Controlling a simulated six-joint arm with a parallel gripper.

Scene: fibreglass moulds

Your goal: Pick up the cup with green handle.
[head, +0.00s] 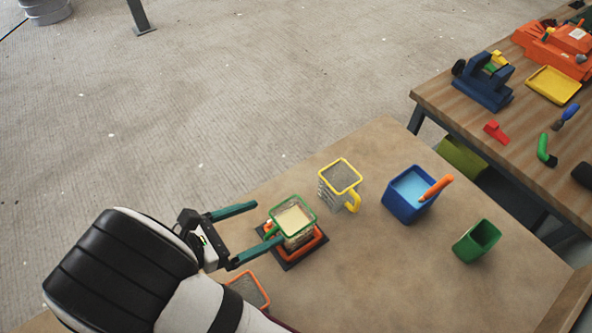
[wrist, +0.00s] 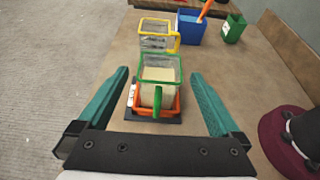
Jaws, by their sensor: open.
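The cup with green handle (head: 294,219) is clear with a green rim and pale contents. It stands upright in an orange-rimmed tray (head: 318,244) on a dark, scale-like base (head: 289,265). In the wrist view the cup (wrist: 160,70) is centred ahead, its green handle (wrist: 158,97) facing me. My gripper (head: 270,222) has two teal fingers spread wide. Its tips are near the handle side of the cup, and most of the cup lies beyond them. In the wrist view my gripper (wrist: 160,73) has one finger on each side of the cup, with gaps; nothing is held.
A yellow-rimmed cup (head: 340,178) stands just behind. A blue container (head: 404,203) with an orange-handled tool and a green container (head: 476,241) stand to the right. An orange-rimmed cup (head: 250,288) is partly hidden by my arm. A second table (head: 470,125) holds tools.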

